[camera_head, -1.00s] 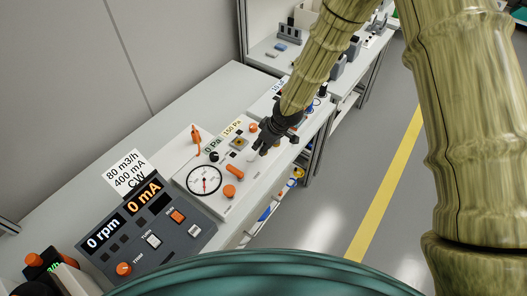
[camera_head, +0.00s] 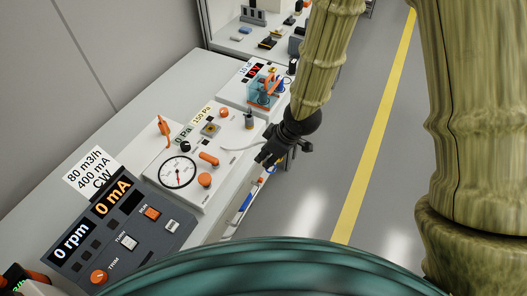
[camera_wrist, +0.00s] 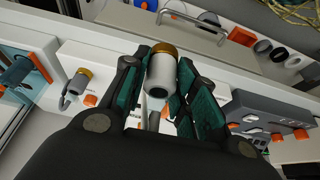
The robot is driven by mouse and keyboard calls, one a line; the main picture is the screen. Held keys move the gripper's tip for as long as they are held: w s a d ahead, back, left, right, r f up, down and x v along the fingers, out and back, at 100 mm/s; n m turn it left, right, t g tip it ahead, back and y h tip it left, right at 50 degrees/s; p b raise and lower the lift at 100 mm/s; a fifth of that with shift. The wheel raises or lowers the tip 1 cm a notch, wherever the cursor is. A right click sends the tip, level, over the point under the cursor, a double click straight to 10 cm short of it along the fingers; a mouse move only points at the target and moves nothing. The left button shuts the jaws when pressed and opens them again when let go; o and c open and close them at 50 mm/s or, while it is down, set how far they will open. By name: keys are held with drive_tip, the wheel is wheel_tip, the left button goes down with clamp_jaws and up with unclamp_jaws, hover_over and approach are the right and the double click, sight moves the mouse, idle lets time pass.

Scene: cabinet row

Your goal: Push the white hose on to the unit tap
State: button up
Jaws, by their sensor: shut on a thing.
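The white hose (camera_head: 238,149) runs as a thin pale line from the pale gauge unit (camera_head: 187,205) to my gripper (camera_head: 268,157). My gripper is beyond the unit's front edge, over the aisle side. In the wrist view, its teal-padded fingers (camera_wrist: 165,105) are closed about the hose's pale cylindrical end piece (camera_wrist: 161,76), which has a brass-coloured collar. A small brass fitting on a dark square (camera_head: 210,130) sits on the unit's top. I cannot tell whether it is the unit tap. The end piece is apart from the unit's top face.
A dark control box (camera_head: 120,228) with orange knobs stands at the near left. A similar grey end piece with a brass collar (camera_head: 249,120) stands at the unit's far side, beside a unit with a clear blue box (camera_head: 264,88). The grey aisle floor (camera_head: 320,180) is free.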

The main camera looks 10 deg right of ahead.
idle(0.4)
drive_tip(key=shift+w+d+f+m, duration=0.3)
drive_tip(key=shift+d+f+m, duration=0.05)
drive_tip(key=shift+m, duration=0.25)
drive_tip(key=w+d+f+m+t+h, duration=0.1)
drive_tip(key=w+d+f+m+h, duration=0.2)
drive_tip(key=d+f+m, duration=0.2)
drive_tip(key=d+m, duration=0.3)
drive_tip(key=m, duration=0.1)
drive_tip(key=shift+d+m+t+h, duration=0.25)
drive_tip(key=shift+m+t+h, duration=0.05)
drive_tip(key=shift+h, duration=0.1)
drive_tip(key=shift+d, duration=0.1)
